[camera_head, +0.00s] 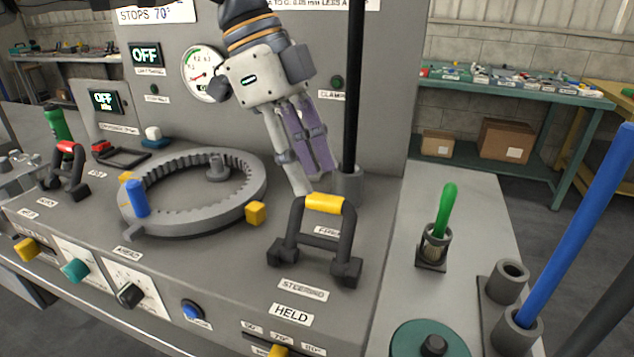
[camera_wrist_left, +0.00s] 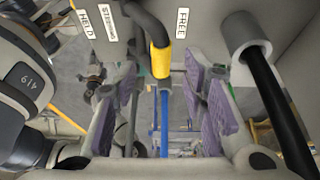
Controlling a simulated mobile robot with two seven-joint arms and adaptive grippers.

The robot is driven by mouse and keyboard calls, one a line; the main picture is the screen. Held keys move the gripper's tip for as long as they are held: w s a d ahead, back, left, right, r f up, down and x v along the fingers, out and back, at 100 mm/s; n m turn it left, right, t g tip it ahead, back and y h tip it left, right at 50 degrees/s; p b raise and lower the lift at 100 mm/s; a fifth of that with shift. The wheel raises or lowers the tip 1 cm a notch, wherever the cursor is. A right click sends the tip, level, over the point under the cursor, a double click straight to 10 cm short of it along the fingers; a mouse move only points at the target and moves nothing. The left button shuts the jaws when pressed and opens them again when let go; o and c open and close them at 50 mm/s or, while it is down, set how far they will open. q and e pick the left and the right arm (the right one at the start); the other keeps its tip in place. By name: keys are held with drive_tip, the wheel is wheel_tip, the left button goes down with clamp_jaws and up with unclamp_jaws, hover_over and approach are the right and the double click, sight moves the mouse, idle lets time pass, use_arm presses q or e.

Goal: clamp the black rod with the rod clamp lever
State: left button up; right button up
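The black rod (camera_head: 352,90) stands upright in a grey collar (camera_head: 348,184) on the console; rod (camera_wrist_left: 282,115) and collar (camera_wrist_left: 246,42) also show in the wrist view. In front of it stands a black lever with a yellow grip (camera_head: 325,203), between labels FREE and STEERING/HELD; I take it as the rod clamp lever. Its grip also shows in the wrist view (camera_wrist_left: 160,60). My left gripper (camera_head: 312,178) is open and empty, pointing down just behind and above the grip. In the wrist view the grip appears between its purple-padded fingers, apart from them. My right gripper is not in view.
A toothed ring (camera_head: 195,190) with a blue peg lies left of the lever. A red-gripped lever (camera_head: 66,165) stands farther left. At right are a green-handled tool (camera_head: 442,215) in a holder and a blue rod (camera_head: 575,235). The console's back panel (camera_head: 285,25) rises close behind my gripper.

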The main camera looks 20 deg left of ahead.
sight(320, 194)
use_arm(q)
drive_tip(key=shift+x, duration=1.8)
clamp_jaws()
drive_tip(key=shift+w, duration=0.1)
